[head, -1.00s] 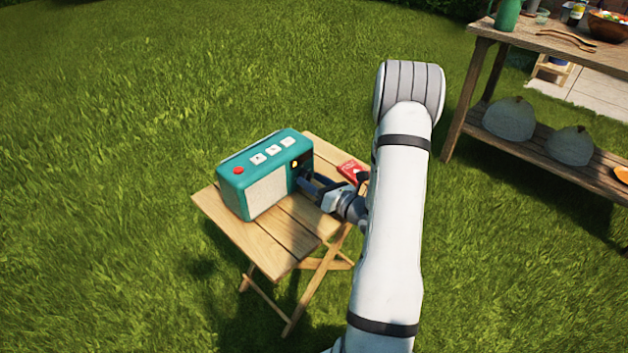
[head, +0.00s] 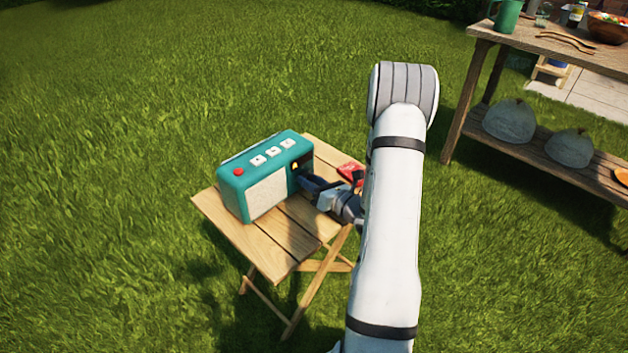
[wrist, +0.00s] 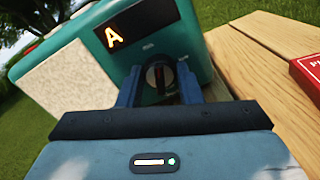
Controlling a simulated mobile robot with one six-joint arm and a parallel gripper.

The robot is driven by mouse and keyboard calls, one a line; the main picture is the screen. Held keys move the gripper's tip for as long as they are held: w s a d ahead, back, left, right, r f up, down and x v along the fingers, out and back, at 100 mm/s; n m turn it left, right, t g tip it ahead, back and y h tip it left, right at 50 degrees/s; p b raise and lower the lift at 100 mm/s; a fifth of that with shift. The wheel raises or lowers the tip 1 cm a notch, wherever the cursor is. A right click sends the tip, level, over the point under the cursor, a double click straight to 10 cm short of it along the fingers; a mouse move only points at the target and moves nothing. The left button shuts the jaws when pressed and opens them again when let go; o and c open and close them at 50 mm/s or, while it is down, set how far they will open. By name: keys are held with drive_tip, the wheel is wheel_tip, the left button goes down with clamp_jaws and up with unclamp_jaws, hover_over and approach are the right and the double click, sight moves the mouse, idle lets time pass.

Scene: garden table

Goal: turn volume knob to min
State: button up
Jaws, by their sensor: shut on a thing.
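A teal radio (head: 232,204) with a pale speaker front, a red button and several white buttons on top stands on a small folding wooden table (head: 262,251). My gripper (wrist: 160,82) is shut on the knob, one finger on each side. It also shows at the radio's right side in the head view (head: 305,182). The knob's exact setting is hard to read.
A small red box (head: 350,170) lies on the table just behind my gripper; its edge shows in the wrist view (wrist: 308,76). A larger wooden table (head: 540,42) with a green mug and bowl stands at the right. Grass surrounds both.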

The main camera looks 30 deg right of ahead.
drive_tip(key=shift+f+n+b, duration=0.2)
drive_tip(key=shift+n+b, duration=0.55)
drive_tip(key=shift+n, duration=0.15)
drive_tip(key=shift+d+r+n+b, duration=0.15)
drive_tip(key=shift+n+b, duration=0.2)
drive_tip(key=shift+n, duration=0.55)
drive_tip(key=o, duration=1)
drive_tip(key=p+v, duration=0.1)
drive_tip(key=v, duration=0.6)
drive_tip(key=shift+s+p, duration=0.3)
drive_tip(key=shift+s, duration=0.05)
drive_tip(key=shift+r, duration=0.1)
